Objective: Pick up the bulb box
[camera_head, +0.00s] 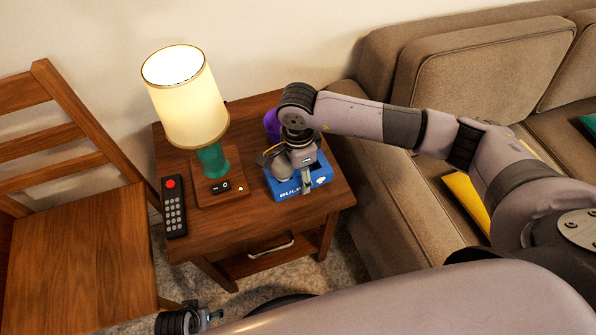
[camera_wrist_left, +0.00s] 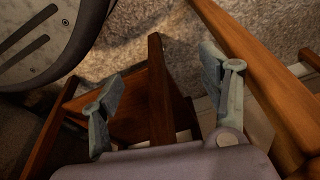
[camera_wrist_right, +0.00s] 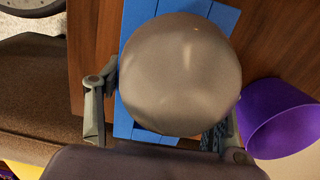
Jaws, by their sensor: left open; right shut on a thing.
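The blue bulb box (camera_head: 318,181), with white lettering on its front, sits on the wooden side table, right of the lamp. A large round grey-beige bulb (camera_head: 280,167) shows at its top. In the right wrist view this bulb (camera_wrist_right: 180,75) covers much of the blue box (camera_wrist_right: 141,20). My right gripper (camera_head: 303,180) points down at the box and is shut on it. In the right wrist view the fingers (camera_wrist_right: 160,110) lie either side of the bulb, which hides part of the contact. My left gripper (camera_wrist_left: 165,110) is open and empty, low in front of the table.
A lit lamp (camera_head: 187,100) on a wooden base and a black remote (camera_head: 174,208) stand left of the box. A purple cup (camera_wrist_right: 281,117) is close beside it. A wooden chair (camera_head: 80,235) is at the left, a brown sofa (camera_head: 465,90) at the right.

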